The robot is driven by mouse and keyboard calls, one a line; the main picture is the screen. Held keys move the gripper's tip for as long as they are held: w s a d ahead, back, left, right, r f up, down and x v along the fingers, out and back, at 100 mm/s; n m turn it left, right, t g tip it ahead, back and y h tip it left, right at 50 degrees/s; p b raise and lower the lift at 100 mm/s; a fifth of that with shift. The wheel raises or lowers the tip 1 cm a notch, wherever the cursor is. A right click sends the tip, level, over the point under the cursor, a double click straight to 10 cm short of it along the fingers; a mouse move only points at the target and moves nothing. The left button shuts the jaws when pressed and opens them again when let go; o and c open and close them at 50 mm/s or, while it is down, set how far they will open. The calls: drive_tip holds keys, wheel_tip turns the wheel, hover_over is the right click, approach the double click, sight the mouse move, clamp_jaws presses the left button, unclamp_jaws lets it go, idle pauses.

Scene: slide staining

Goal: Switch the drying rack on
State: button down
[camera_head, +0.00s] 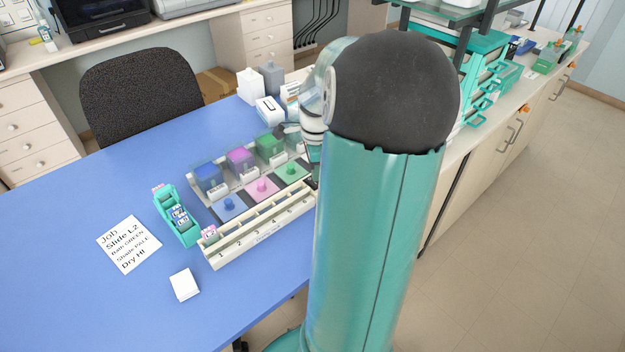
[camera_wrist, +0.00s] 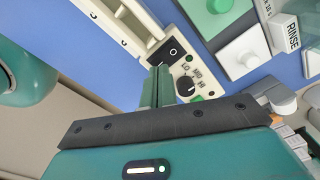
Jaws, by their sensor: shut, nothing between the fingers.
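The drying rack (camera_head: 262,228) is a long cream rack with numbered slots on the blue table. A slide with a pink label (camera_head: 209,233) stands at its left end. The rack's right end is hidden behind my arm in the head view. The wrist view shows its control panel (camera_wrist: 203,78), with a black rocker switch (camera_wrist: 172,51) and a black dial (camera_wrist: 186,86) marked LO, MID, HI. I cannot tell the rocker's position or the dial's exact setting. My gripper (camera_wrist: 159,70) is shut and empty, its tips close by the switch and dial; contact is unclear.
Blue, pink and green staining stations (camera_head: 262,187) stand behind the rack. A teal slide holder (camera_head: 176,216) and a job card (camera_head: 128,244) reading Dry HI are to its left. A white block (camera_head: 184,284) lies in front. The table's left side is clear.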

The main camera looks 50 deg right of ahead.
sight(315, 183)
drive_tip(key=shift+f, duration=0.95)
idle(1.0)
drive_tip(key=shift+r, duration=3.5)
drive_tip(key=w+a+r+n+t+h, duration=0.1)
drive_tip(key=w+a+r+n, duration=0.15)
drive_tip(key=a+n, duration=0.55)
drive_tip(key=w+a+r+n+t+h, duration=0.1)
drive_tip(key=a+r+n, duration=0.35)
drive_tip(key=a, duration=0.75)
drive_tip(key=s+a+n+t+y, duration=0.1)
drive_tip(key=s+a+n, duration=0.2)
drive_tip(key=a+n, duration=0.4)
drive_tip(key=s+a+r+n+t+y, duration=0.1)
drive_tip(key=s+a+n+t, duration=0.1)
drive_tip(key=a+n, duration=0.5)
drive_tip(key=shift+s+a+r+t, duration=0.15)
drive_tip(key=shift+s+a+t, duration=0.15)
drive_tip(key=shift+s+a, duration=0.5)
